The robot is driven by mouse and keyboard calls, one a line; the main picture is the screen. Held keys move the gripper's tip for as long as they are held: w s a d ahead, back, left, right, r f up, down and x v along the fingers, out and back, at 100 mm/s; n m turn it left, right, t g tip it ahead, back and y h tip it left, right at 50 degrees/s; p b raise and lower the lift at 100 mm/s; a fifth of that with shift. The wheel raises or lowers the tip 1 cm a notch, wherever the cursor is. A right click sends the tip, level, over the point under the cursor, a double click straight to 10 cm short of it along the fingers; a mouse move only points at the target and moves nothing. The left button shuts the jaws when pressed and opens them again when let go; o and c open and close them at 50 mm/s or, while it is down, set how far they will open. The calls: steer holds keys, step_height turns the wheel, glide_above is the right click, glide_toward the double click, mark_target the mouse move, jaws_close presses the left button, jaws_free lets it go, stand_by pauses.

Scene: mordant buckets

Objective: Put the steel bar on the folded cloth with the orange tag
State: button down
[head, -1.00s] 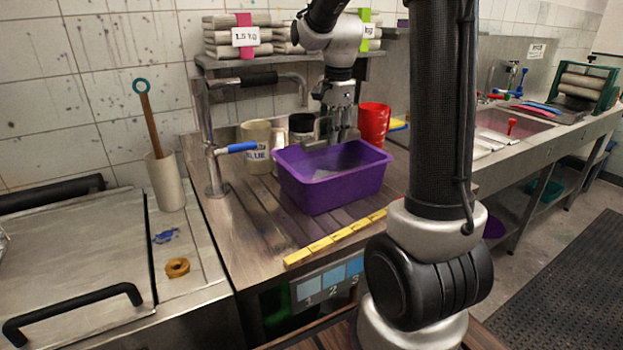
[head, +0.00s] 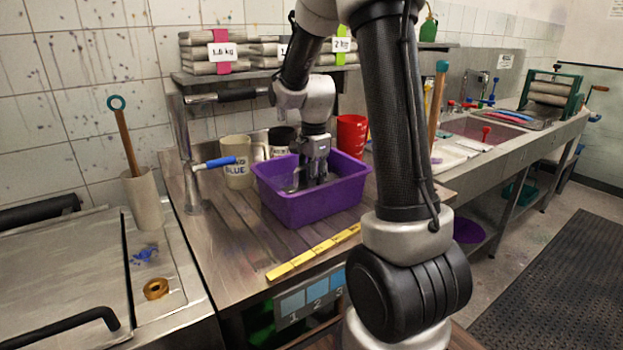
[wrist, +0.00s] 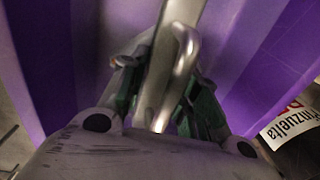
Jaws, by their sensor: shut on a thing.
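My gripper (head: 316,176) is lowered into the purple tub (head: 310,208) on the wooden-topped bench. In the wrist view its green-padded fingers (wrist: 164,98) are shut on a shiny steel bar (wrist: 172,50), which runs lengthwise between them. A bent, hook-like steel part (wrist: 184,48) shows beside the bar. The tub's walls hide the bar's lower end in the head view. Folded cloths lie on the shelf: one stack with a pink tag (head: 219,64), one with a green tag (head: 340,59), and a middle stack (head: 264,50) partly behind my arm. I see no orange tag.
A blue-handled tap (head: 214,163) rises at the left. A yellow ruler strip (head: 315,251) lies along the front edge.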

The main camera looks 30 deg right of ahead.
steer(key=shift+f, duration=0.15)
steer(key=c, duration=1.1)
jaws_free()
steer(key=shift+o, duration=0.2)
step_height(320, 180, up, 12)
steer(key=s+a+r+n+t, duration=0.1)
steer(key=s+a+n, duration=0.1)
steer(key=s+n, duration=0.6)
steer(key=s+a+r+n+t, duration=0.1)
steer(key=s+a+n+t, duration=0.1)
steer(key=s+n, duration=0.7)
steer(key=s+a, duration=0.1)
steer(key=s, duration=0.6)
steer(key=shift+a+r+n+t, duration=0.25)
steer(key=shift+n+t, duration=0.05)
steer(key=shift+o, duration=0.3)
